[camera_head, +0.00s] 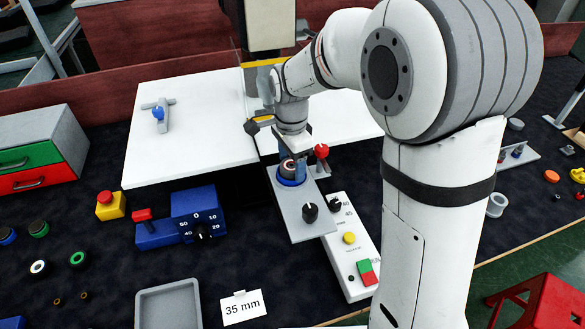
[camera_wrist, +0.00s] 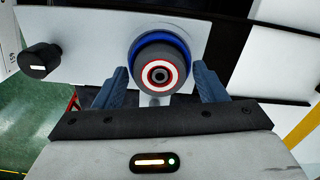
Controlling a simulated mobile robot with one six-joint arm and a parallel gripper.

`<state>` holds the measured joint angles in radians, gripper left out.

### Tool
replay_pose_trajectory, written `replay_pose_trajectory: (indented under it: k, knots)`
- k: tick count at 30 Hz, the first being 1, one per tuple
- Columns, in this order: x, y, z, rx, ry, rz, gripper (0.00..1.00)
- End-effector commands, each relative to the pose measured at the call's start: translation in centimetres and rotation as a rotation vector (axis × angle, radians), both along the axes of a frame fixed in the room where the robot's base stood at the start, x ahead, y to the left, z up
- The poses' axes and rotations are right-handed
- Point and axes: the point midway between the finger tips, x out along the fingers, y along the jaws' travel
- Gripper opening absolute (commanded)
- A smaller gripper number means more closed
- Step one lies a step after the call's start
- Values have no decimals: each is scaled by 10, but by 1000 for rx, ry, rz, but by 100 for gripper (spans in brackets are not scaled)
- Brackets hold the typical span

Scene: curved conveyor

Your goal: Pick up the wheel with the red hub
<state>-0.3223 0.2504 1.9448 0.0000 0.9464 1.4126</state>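The wheel with the red hub (camera_wrist: 160,74) is dark, with a red and white ring around its centre. It sits in or on a blue round seat (camera_wrist: 137,45) on a grey plate. In the head view the wheel (camera_head: 289,167) shows partly under my wrist. My gripper (camera_wrist: 160,69) is right at the wheel, with one blue-grey finger on each side. The fingers look open, with narrow gaps to the wheel. In the head view my gripper (camera_head: 292,158) points down over the plate and hides part of the wheel.
The grey plate (camera_head: 310,229) carries a black knob (camera_head: 310,212); a red ball knob (camera_head: 321,150) stands close to my gripper. A white control box (camera_head: 349,270) is beside the plate. Other small wheels, including a white-centred one (camera_head: 38,267), lie at the left. A grey tray (camera_head: 168,305) stands in front.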

Motion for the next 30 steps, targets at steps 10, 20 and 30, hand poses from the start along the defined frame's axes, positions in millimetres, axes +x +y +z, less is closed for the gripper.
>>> replay_pose_trajectory:
  k: [10,20,30]
  knots:
    - [0,0,0,0,0,-1,36]
    - [0,-1,1,0,-1,-2,28]
    - [1,-1,54,2,-6,-2,28]
